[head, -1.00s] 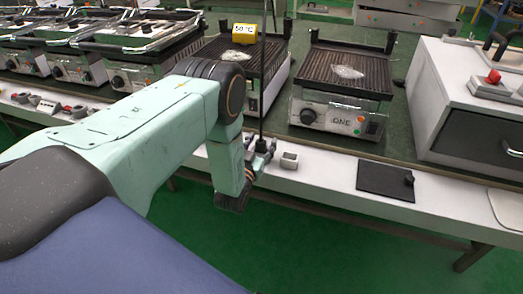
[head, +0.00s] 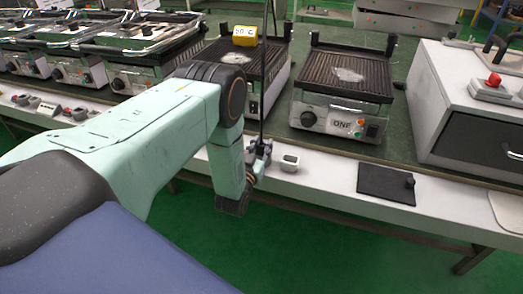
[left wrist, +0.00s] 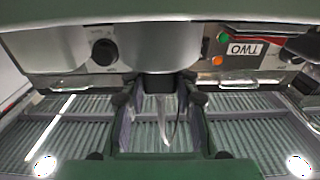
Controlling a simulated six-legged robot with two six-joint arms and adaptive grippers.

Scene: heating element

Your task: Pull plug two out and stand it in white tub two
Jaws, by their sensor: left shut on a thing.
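In the head view my left gripper (head: 259,158) is at the front edge of the bench, in front of a grill (head: 241,62). It is shut on what appears to be plug two, largely hidden by the fingers. A black cable (head: 263,105) rises upright from it. A small white tub (head: 289,162) stands on the bench just right of the gripper, apart from it; I cannot read a number on it. In the left wrist view the fingers (left wrist: 160,125) are below an upside-down TWO label (left wrist: 241,48) on a grill front. My right gripper is not in view.
Grill ONE (head: 342,90) stands to the right, with a black pad (head: 386,184) in front on the white bench edge. A large grey box (head: 475,100) is at far right. More grills (head: 130,55) line the left. Green floor lies below.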

